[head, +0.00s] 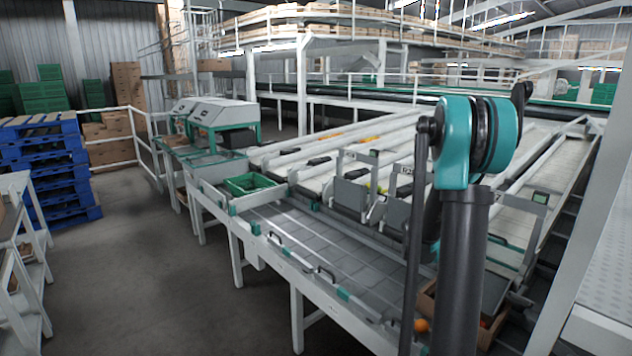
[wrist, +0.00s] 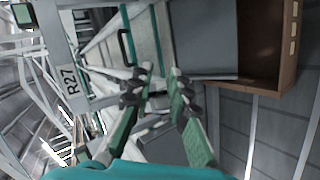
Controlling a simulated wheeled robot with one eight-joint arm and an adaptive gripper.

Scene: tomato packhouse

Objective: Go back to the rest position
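My gripper (wrist: 157,88) shows in the wrist view with its two green-and-grey fingers apart. I see nothing held between them. Behind the fingers are a grey panel and light metal framing. In the head view my teal and dark arm stands raised at the right of centre, in front of the packing line. The gripper itself cannot be made out in the head view.
A long grey packing table (head: 285,238) holds a green crate (head: 235,189). A brown box (head: 428,302) stands low beside my arm, with an orange tomato (head: 421,325) near it. In the wrist view, a brown box (wrist: 287,75) lies right of the fingers. Blue pallets (head: 60,170) stand left; floor between is clear.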

